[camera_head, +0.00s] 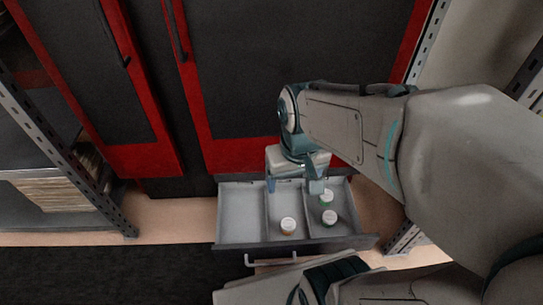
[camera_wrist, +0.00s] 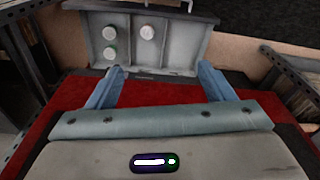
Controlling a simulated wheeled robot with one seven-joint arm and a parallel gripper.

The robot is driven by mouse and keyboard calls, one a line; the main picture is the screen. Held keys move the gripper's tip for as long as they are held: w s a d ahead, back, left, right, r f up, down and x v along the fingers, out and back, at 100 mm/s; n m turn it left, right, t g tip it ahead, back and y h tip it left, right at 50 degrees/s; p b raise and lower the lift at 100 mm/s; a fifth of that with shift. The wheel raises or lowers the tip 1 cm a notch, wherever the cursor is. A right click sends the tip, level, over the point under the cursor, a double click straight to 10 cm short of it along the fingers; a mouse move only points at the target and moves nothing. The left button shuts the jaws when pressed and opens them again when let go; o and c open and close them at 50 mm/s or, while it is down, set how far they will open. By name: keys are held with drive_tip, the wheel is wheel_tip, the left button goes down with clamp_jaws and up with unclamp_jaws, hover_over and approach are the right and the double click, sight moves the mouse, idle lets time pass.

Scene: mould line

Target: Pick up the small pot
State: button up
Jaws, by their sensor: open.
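Three small white-lidded pots stand in an open grey drawer (camera_head: 240,215). One pot with a tan-orange side (camera_head: 288,226) stands in the middle compartment. Two pots with green sides stand in the right compartment, one farther back (camera_head: 326,199) and one nearer the front (camera_head: 330,217). I cannot tell which is the task's small pot. In the wrist view the tan-sided pot (camera_wrist: 147,32) is alone, and the green ones (camera_wrist: 109,32) (camera_wrist: 110,53) are left of it. My gripper (camera_head: 294,187) is open and empty over the drawer's back part, apart from the pots.
The drawer's left compartment is empty. Thin dividers and raised walls surround the pots. Red and black cabinet doors (camera_head: 250,80) stand right behind the drawer. Metal shelf uprights (camera_head: 70,165) stand at left and right. A drawer handle (camera_head: 270,261) shows at the front.

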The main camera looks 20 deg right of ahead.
drive_tip(key=shift+o, duration=0.5)
drive_tip(key=shift+w, duration=0.1)
drive_tip(key=w+f+m+t+y+p, duration=0.1)
drive_tip(key=w+f+m+y+p, duration=0.15)
drive_tip(key=w+f+m, duration=1.6)
drive_tip(key=m+g+h, duration=0.2)
drive_tip(key=m+h, duration=0.1)
drive_tip(key=m, duration=1.1)
hover_over(288, 224)
wheel_tip(288, 224, down, 22)
drive_tip(key=f, duration=0.1)
drive_tip(key=shift+m+y, duration=0.25)
drive_tip(key=f+b, duration=0.1)
drive_tip(key=f, duration=0.1)
drive_tip(key=f+b, duration=0.1)
drive_tip(key=f, duration=0.2)
drive_tip(key=f+b, duration=0.1)
drive_tip(key=f, duration=0.1)
drive_tip(key=shift+s+d+f+b, duration=0.35)
drive_tip(key=shift+s+f, duration=0.05)
drive_tip(key=shift+w+a+f+b, duration=0.2)
drive_tip(key=shift+f+b, duration=0.7)
drive_tip(key=shift+f, duration=0.6)
drive_tip(key=shift+w+a+f+b, duration=0.15)
drive_tip(key=shift+f+b, duration=0.7)
drive_tip(key=shift+f, duration=0.6)
drive_tip(key=shift+d+r, duration=0.1)
drive_tip(key=c, duration=1.1)
